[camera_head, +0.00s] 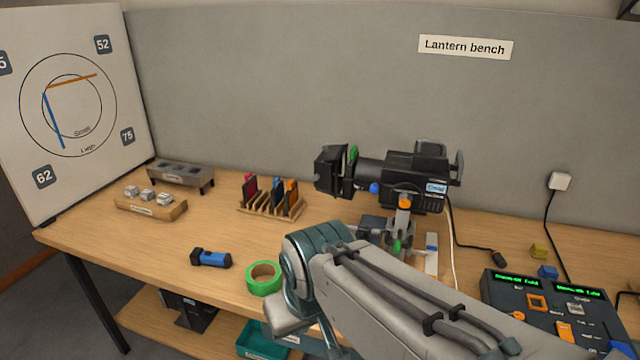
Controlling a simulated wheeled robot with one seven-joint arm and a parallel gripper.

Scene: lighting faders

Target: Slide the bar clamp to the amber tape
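A black stage lantern (413,180) stands on a small metal stand at the back middle of the bench. Below it are an orange knob (404,202) and a grey clamp-like fitting with a green part (397,246), probably the bar clamp. A pale flat strip with a blue mark (432,240) lies just right of the fitting. I cannot make out amber tape on it; my arm hides the lower part of this area. My arm reaches in from the bottom right, its bent joint in front of the bench. My gripper's fingers are not visible.
A green tape roll (263,278) and a blue torch (211,258) lie at the front left. A wooden rack (270,207) of coloured gels stands behind. Cables trail right of the lantern.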

